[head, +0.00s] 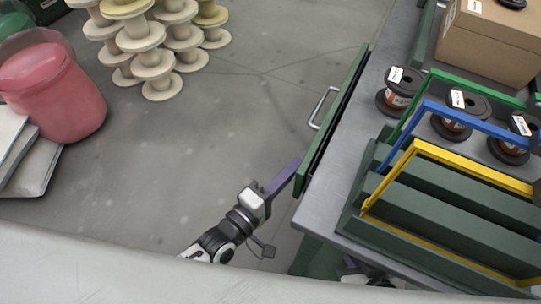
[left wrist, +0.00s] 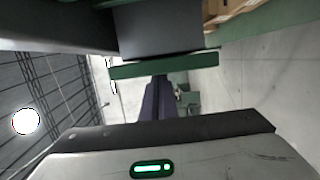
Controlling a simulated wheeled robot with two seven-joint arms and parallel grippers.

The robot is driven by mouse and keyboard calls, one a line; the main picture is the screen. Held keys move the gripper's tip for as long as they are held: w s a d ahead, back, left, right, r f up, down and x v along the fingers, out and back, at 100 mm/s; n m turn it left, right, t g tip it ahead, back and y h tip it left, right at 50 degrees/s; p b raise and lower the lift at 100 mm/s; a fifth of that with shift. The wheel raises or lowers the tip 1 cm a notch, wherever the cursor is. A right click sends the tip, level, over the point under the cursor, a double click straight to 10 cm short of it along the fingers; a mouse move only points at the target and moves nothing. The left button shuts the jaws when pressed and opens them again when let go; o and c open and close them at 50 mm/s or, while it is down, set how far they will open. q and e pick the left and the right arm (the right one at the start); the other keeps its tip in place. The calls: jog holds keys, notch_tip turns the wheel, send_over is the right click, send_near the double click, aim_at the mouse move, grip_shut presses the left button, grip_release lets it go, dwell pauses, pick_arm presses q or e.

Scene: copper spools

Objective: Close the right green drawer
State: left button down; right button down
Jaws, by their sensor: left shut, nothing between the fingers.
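The green drawer front (head: 334,117) stands along the left side of the grey workbench (head: 340,190), with a narrow dark gap between them. Its metal handle (head: 321,108) faces the open floor. My left gripper (head: 291,170) has its purple fingers shut and empty, with the tips at the near end of the drawer front. In the left wrist view the fingers (left wrist: 158,98) point at a green panel (left wrist: 163,67); whether they touch it I cannot tell. My right gripper does not show.
On the bench are several labelled copper spools (head: 452,122), green, blue and yellow frames (head: 440,155), and a cardboard box (head: 490,40). Pale empty spools (head: 150,60) and a red bin (head: 57,92) stand on the floor at left. The floor between is clear.

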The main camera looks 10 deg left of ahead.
pick_arm(q)
jog(key=shift+s+d, duration=0.25)
jog(key=shift+d, duration=0.3)
jog(key=shift+s+d, duration=0.2)
jog(key=shift+d, duration=0.35)
